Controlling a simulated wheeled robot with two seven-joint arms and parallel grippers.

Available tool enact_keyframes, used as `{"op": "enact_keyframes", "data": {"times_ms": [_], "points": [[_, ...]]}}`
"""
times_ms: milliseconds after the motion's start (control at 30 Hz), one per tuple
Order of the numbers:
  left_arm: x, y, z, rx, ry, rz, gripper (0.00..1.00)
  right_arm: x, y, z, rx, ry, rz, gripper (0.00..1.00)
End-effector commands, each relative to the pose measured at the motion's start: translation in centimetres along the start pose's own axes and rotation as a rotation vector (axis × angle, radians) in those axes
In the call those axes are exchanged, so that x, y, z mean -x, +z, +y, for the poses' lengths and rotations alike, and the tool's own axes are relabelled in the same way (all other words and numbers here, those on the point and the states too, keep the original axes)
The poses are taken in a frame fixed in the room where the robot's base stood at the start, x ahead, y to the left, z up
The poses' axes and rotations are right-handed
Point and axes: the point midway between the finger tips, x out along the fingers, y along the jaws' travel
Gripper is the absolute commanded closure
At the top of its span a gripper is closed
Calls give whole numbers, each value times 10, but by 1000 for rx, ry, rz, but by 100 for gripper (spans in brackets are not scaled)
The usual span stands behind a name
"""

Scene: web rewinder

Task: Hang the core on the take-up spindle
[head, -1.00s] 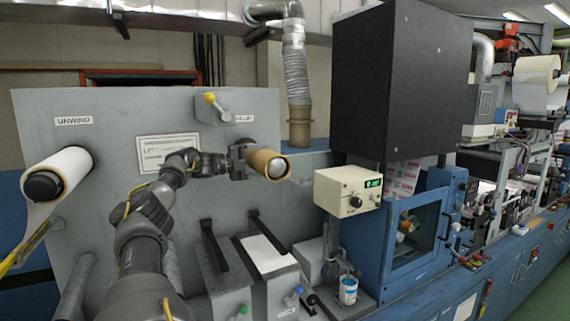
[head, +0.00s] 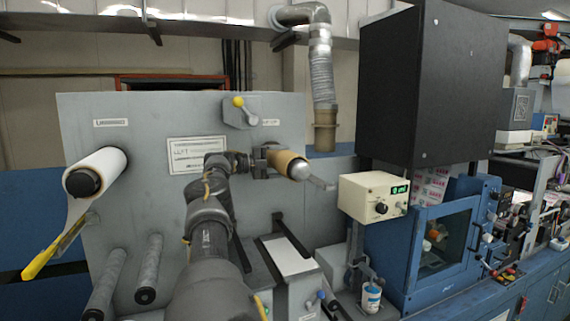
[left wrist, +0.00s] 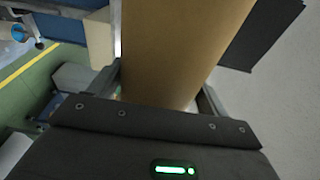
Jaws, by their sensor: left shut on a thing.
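The brown cardboard core (head: 286,163) is at the end of my left arm, in front of the grey panel below the partly hidden take-up label (head: 271,122). A silver rounded tip, seemingly of the take-up spindle (head: 300,172), shows at the core's near end, so the core appears to be around it. How far on it sits cannot be told. My left gripper (head: 266,161) is shut on the core. In the left wrist view the core (left wrist: 180,45) lies between the two fingers (left wrist: 160,88). My right gripper is not in view.
A cream control box (head: 372,199) stands close at right. Rollers (head: 150,268) jut out below.

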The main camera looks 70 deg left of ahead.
Motion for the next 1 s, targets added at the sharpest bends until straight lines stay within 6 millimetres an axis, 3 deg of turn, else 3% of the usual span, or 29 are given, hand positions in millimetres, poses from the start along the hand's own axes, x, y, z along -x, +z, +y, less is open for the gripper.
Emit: {"op": "enact_keyframes", "data": {"times_ms": [900, 933, 1000], "points": [[-1, 0, 5, 1, 1, 1, 51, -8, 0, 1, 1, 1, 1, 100], [-1, 0, 5, 1, 1, 1, 20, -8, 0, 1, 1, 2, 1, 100], [-1, 0, 5, 1, 1, 1, 11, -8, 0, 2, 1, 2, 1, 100]]}}
